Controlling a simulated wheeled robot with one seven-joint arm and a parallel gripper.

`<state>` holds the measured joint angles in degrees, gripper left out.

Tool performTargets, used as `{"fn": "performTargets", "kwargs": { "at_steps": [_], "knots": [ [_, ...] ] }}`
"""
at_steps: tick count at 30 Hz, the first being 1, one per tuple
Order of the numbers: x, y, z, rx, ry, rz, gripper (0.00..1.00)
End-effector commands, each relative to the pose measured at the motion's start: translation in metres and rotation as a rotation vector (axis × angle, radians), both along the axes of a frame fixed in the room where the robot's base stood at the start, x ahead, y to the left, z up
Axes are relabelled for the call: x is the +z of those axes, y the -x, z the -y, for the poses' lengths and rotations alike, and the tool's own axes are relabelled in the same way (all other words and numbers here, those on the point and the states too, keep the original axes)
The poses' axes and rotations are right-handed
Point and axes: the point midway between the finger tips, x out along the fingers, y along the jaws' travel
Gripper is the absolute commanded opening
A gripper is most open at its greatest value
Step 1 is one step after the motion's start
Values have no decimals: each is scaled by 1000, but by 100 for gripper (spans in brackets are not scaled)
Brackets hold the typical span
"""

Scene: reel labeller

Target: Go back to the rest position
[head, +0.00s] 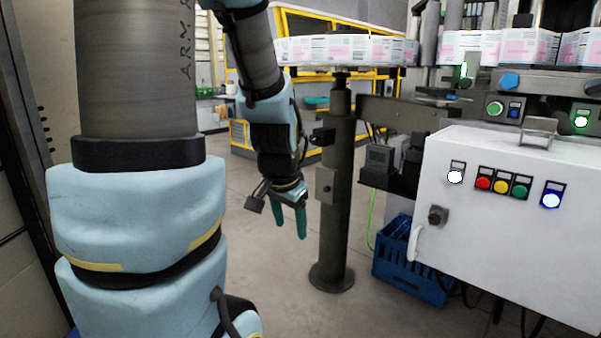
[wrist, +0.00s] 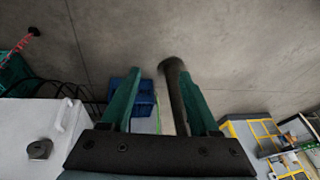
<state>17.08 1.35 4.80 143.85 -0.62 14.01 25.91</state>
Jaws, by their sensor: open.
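My gripper (head: 289,218) hangs pointing down in the head view, just left of the dark support post (head: 338,200). Its two green fingers are apart with nothing between them.
A white control cabinet (head: 510,220) with coloured buttons stands at the right. A blue crate (head: 410,268) sits on the floor below it. Yellow-framed equipment (head: 242,134) is behind. Floor is clear below my gripper.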

Motion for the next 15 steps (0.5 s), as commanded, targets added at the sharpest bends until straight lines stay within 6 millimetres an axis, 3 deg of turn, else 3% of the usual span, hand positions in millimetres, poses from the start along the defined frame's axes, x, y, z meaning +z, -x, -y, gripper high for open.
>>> {"fn": "performTargets", "kwargs": {
  "at_steps": [3, 8, 15],
  "knots": [
    [-12, 24, -23, 240, 42, -111, 62],
    [-23, 56, -46, 533, 75, -234, 62],
    [33, 57, -45, 547, 77, -239, 62]
  ]
}}
